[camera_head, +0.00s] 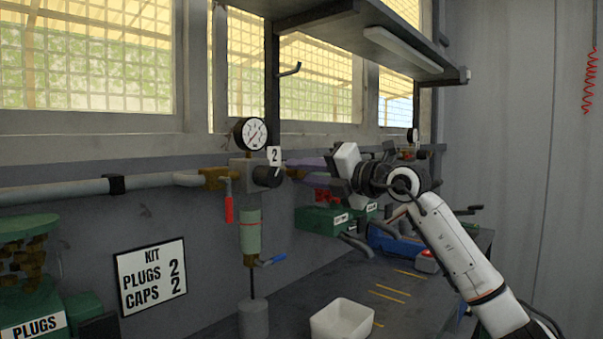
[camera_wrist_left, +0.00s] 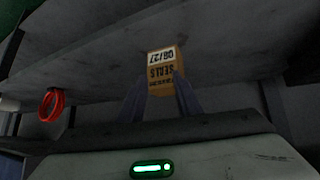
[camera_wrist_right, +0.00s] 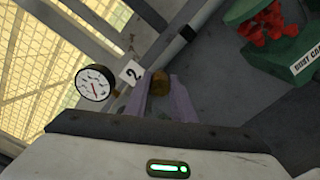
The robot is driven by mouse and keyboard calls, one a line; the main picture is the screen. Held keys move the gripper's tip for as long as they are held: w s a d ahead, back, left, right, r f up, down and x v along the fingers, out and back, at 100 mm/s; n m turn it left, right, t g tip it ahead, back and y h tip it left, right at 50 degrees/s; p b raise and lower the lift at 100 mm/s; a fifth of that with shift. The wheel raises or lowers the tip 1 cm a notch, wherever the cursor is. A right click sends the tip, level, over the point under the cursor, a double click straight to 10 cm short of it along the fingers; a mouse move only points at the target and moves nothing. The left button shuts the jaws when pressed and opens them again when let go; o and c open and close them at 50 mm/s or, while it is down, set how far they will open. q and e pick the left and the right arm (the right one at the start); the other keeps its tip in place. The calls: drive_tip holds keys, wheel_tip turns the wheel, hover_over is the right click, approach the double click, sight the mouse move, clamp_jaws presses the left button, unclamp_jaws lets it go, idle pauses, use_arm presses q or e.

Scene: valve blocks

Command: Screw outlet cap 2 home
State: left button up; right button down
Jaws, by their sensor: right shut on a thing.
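Valve block 2 (camera_head: 241,174) is a grey block on the wall pipe, with a round gauge (camera_head: 251,134) on top and a white "2" tag (camera_head: 274,156). The brass outlet cap (camera_head: 294,173) is at its right side; it also shows in the right wrist view (camera_wrist_right: 160,82). My right gripper (camera_head: 300,169) reaches in from the right, its purple fingers shut on the cap. Whether the cap is fully seated is hidden. My left gripper (camera_wrist_left: 162,88) shows only in its wrist view, fingers apart, with an orange SEALS box (camera_wrist_left: 162,66) between or beyond the tips.
A red lever (camera_head: 229,203) and green cylinder (camera_head: 250,232) hang below the block. Green bins (camera_head: 322,220) stand right of it, under my right gripper. A white tub (camera_head: 342,321) is on the bench. A shelf (camera_head: 372,35) overhangs the right arm.

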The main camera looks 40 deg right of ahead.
drive_tip(key=c, duration=1.5)
unclamp_jaws()
drive_tip(key=shift+s+d+f, duration=0.1)
drive_tip(key=shift+s, duration=0.1)
use_arm(q)
drive_tip(key=f+b, duration=0.2)
drive_tip(key=b, duration=0.1)
drive_tip(key=d+f+b, duration=0.1)
drive_tip(key=b, duration=0.1)
drive_tip(key=shift+w+f, duration=0.25)
drive_tip(key=shift+w, duration=0.1)
drive_tip(key=shift+s+f+b, duration=0.15)
drive_tip(key=shift+f+b, duration=0.05)
drive_tip(key=shift+b, duration=0.2)
drive_tip(key=shift+s, duration=0.15)
use_arm(e)
drive_tip(key=s, duration=1)
drive_tip(key=shift+d, duration=0.35)
